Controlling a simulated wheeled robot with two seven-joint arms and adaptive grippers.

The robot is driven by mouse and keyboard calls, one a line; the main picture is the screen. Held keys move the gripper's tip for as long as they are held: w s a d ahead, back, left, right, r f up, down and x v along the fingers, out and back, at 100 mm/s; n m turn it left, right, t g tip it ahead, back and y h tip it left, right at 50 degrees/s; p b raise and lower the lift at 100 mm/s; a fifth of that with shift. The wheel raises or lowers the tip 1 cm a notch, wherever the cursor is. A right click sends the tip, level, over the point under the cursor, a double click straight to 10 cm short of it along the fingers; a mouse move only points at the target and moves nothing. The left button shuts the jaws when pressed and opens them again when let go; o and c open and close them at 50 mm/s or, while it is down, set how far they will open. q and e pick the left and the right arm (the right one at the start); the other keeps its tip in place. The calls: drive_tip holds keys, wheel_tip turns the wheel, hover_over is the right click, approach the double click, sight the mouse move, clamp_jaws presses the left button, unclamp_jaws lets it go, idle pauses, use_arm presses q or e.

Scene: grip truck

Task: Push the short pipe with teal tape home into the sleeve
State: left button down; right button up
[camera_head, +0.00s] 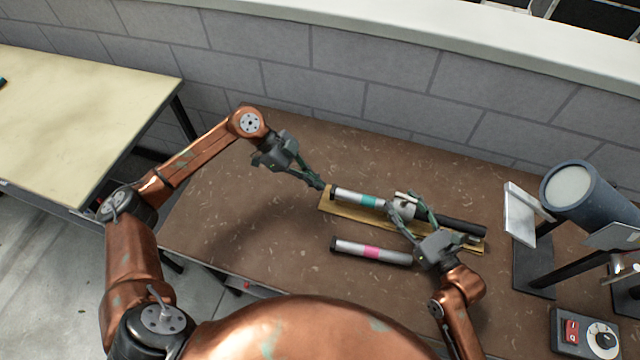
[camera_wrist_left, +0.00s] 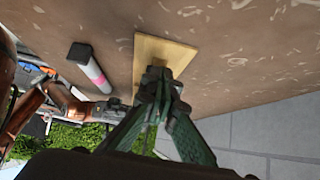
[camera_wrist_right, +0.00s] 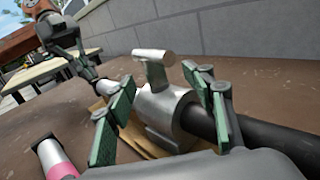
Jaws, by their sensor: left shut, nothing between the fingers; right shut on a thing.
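The short silver pipe with teal tape (camera_head: 347,196) lies along a wooden board (camera_head: 345,213), its black end at the left and its right end at the silver sleeve (camera_head: 404,207). How deep it sits is hidden by my right gripper. My left gripper (camera_head: 321,185) is shut and empty, its tips by the pipe's black end; I cannot tell whether they touch. The left wrist view shows the closed tips (camera_wrist_left: 160,78) over the board. My right gripper (camera_wrist_right: 165,100) is shut on the sleeve, which has a T-shaped handle (camera_wrist_right: 153,57). A long black pipe (camera_head: 461,227) extends from the sleeve's right.
A silver pipe with pink tape (camera_head: 345,246) lies in front of the board. At the right stand a dark cylinder on a stand (camera_head: 578,193) and a control box (camera_head: 586,335). A block wall (camera_head: 390,80) runs behind the table. The table's left part is clear.

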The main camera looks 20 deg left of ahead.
use_arm(q)
drive_tip(key=shift+v, duration=0.95)
use_arm(e)
drive_tip(key=shift+f, duration=0.2)
drive_tip(key=o, duration=1.7)
use_arm(q)
wheel_tip(320, 180, up, 7)
drive_tip(key=shift+f, duration=0.25)
drive_tip(key=shift+a, duration=0.1)
use_arm(e)
drive_tip(key=shift+r, duration=0.1)
drive_tip(key=shift+c, duration=0.3)
drive_tip(key=c, duration=0.4)
use_arm(q)
drive_tip(key=shift+r, duration=0.1)
use_arm(e)
drive_tip(key=shift+d, duration=0.1)
